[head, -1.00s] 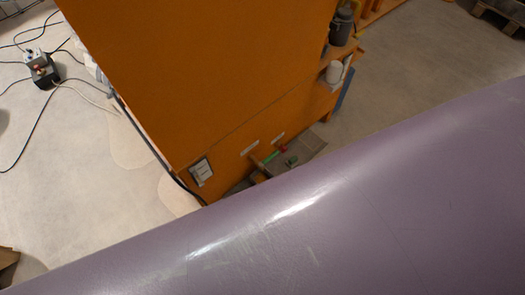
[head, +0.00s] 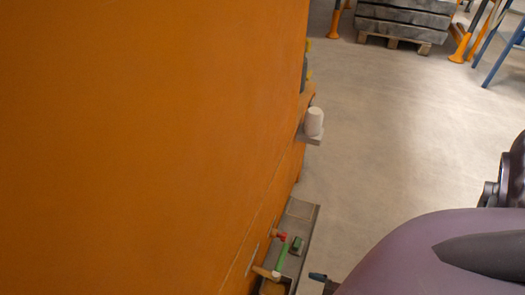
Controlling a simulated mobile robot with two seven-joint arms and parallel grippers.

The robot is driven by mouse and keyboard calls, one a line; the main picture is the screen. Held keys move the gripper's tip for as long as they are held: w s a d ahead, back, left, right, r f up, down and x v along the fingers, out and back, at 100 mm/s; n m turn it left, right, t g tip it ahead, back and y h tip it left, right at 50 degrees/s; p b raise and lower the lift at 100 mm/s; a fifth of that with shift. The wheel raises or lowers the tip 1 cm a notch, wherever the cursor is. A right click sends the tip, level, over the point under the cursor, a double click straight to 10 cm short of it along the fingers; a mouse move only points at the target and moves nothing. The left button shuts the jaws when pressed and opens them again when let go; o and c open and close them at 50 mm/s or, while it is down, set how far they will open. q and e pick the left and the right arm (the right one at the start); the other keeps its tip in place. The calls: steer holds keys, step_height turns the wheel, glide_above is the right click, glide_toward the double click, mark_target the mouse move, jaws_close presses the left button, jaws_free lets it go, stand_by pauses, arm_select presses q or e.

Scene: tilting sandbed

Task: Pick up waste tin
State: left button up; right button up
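No thing in the head view can be clearly told as the waste tin. A white cylindrical container (head: 314,122) stands upright on a small ledge on the right side of a large orange cabinet; whether it is the tin I cannot tell. Neither of my grippers can be made out. A purple part of my own arm fills the lower right.
The orange cabinet (head: 140,130) fills the left half. A grey tray (head: 302,209) low on its side holds a green-and-red tool (head: 282,255). A pallet with grey slabs (head: 405,18) stands at the back. The floor (head: 400,120) between is clear.

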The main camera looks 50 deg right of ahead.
step_height(320, 180, down, 3)
steer(key=s+b, duration=0.1)
steer(key=s, duration=0.1)
steer(key=y+b, duration=0.1)
steer(key=b, duration=0.2)
glide_above(280, 293)
steer(key=f, duration=0.3)
steer(key=shift+s+f, duration=0.25)
steer(key=shift+w+a, duration=0.1)
steer(key=shift+w, duration=0.15)
steer(key=c, duration=0.8)
arm_select(q)
steer(key=shift+s+a+f+n+t, duration=0.1)
steer(key=shift+a+f+n+t, duration=0.2)
steer(key=shift+f+t, duration=0.15)
steer(key=shift+d+p, duration=0.1)
steer(key=shift+p, duration=0.2)
arm_select(e)
steer(key=shift+r, duration=0.15)
